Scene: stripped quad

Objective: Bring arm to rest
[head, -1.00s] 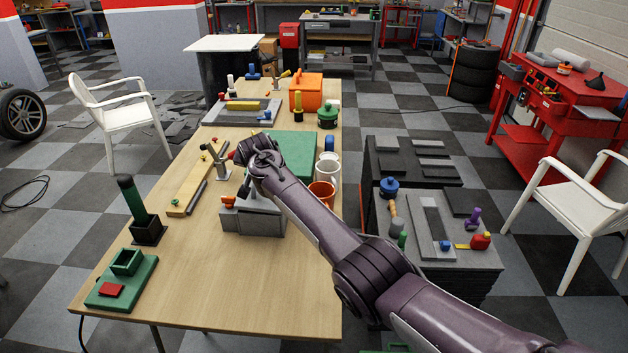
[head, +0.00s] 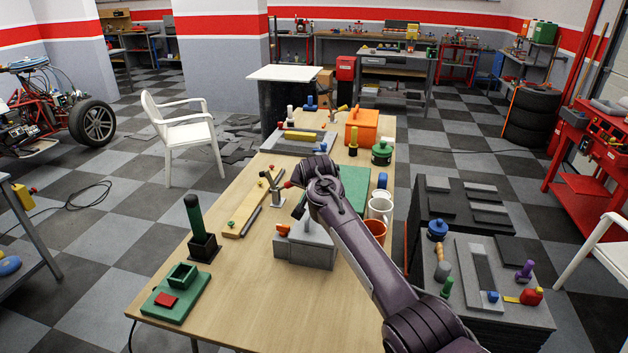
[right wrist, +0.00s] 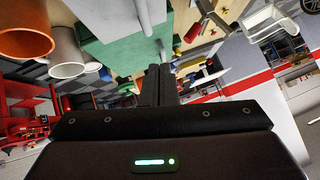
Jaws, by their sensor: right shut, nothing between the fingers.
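My right arm, dark purple, comes in from the lower right of the head view and reaches over the wooden table (head: 228,305). Its gripper (head: 298,208) is small and partly hidden by the wrist, above a grey block-like fixture (head: 306,248). In the right wrist view the two dark fingers (right wrist: 160,84) are together with nothing between them. A green board (right wrist: 125,50) shows behind them, also in the head view (head: 356,185). My left gripper is in neither view.
An orange mug (head: 372,228) and white mugs (head: 380,207) stand right of the arm. A green post in a black base (head: 203,245) and a green fixture (head: 177,293) stand at left. The table's front middle is clear.

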